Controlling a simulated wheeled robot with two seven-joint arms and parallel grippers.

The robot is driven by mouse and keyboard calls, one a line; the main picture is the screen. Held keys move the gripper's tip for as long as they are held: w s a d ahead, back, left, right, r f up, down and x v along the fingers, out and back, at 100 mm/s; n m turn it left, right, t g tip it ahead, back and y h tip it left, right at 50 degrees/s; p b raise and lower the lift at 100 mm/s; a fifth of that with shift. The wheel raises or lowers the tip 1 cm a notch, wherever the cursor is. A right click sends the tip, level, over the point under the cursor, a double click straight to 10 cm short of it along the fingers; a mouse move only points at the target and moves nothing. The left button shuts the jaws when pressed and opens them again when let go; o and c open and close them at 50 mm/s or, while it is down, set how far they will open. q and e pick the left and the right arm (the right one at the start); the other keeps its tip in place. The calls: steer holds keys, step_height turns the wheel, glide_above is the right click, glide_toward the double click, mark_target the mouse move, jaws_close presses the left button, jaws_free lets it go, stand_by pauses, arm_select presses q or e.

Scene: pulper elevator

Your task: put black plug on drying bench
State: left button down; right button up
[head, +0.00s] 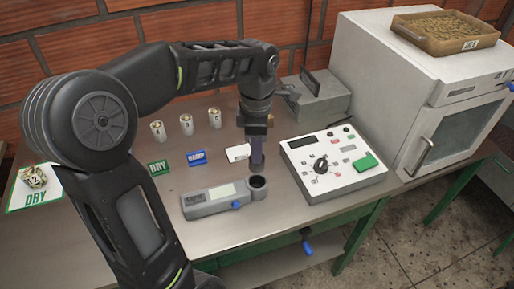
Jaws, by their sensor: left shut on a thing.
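My left gripper (257,140) reaches down over the middle of the bench and is shut on a dark upright piece (257,158). This piece looks like the black plug, though the jaws hide part of it. Its lower end is just behind and above the round dark-topped cup (258,185) of the grey meter; I cannot tell whether they touch. The bench (160,250) has a grey metal top and a green frame. My right gripper is not in view.
Several small labelled cups (186,124) stand behind green DRY (158,168) and blue (197,157) signs. A control panel (332,165) stands right, with a grey machine (318,98) behind it. A white oven (420,85) carries a tray (447,30). A DRY card (36,198) lies far left.

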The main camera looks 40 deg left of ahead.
arm_select(q)
steer(key=shift+w+d+m, duration=0.3)
steer(key=shift+d+m, duration=0.1)
steer(key=shift+m, duration=0.3)
steer(key=w+d+m, duration=0.7)
steer(key=d+m, duration=0.4)
steer(key=m, duration=0.8)
steer(key=shift+d+r+m, duration=0.25)
steer(key=shift+m, duration=0.15)
